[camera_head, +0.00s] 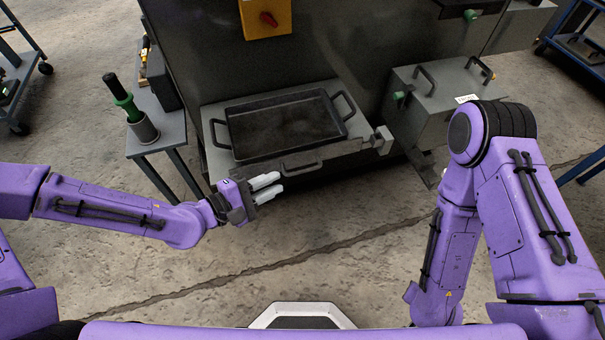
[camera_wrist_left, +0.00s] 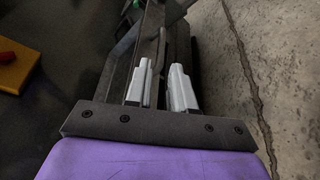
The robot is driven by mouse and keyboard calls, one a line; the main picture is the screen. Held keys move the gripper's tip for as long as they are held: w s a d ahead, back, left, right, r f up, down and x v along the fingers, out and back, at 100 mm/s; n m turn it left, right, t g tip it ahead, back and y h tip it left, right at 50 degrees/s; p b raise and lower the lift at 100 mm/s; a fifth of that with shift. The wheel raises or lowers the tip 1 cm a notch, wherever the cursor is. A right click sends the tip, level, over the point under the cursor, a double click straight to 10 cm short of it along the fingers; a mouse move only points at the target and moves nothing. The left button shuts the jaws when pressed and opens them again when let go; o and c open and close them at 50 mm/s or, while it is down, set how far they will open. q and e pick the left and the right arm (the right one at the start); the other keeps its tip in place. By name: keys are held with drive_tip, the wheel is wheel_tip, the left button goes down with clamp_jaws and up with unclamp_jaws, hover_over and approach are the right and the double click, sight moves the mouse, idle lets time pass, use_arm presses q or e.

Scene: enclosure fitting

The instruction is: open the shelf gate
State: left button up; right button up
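The shelf (camera_head: 215,160) juts from the front of a dark grey cabinet and carries a black tray with two side handles. A low grey gate (camera_head: 335,152) runs along its front edge, with a dark handle (camera_head: 302,168) on it and a light block (camera_head: 383,139) at its right end. The gate looks upright. My left gripper (camera_head: 275,185) is just in front of the shelf's front edge, left of the handle, its pale fingers pointing right. In the left wrist view its fingers (camera_wrist_left: 162,85) stand apart, with no held thing visible between them. My right gripper is out of view.
A side table (camera_head: 172,127) with a green-handled tool (camera_head: 122,97) in a cup stands left. A grey box (camera_head: 440,100) with handles is to the right. An orange panel with a red knob (camera_head: 268,19) is above. The floor in front is clear.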

sight(297, 173)
use_arm(q)
drive_tip(key=x, duration=0.9)
drive_tip(key=shift+d+f, duration=0.1)
drive_tip(key=shift+d, duration=0.1)
clamp_jaws()
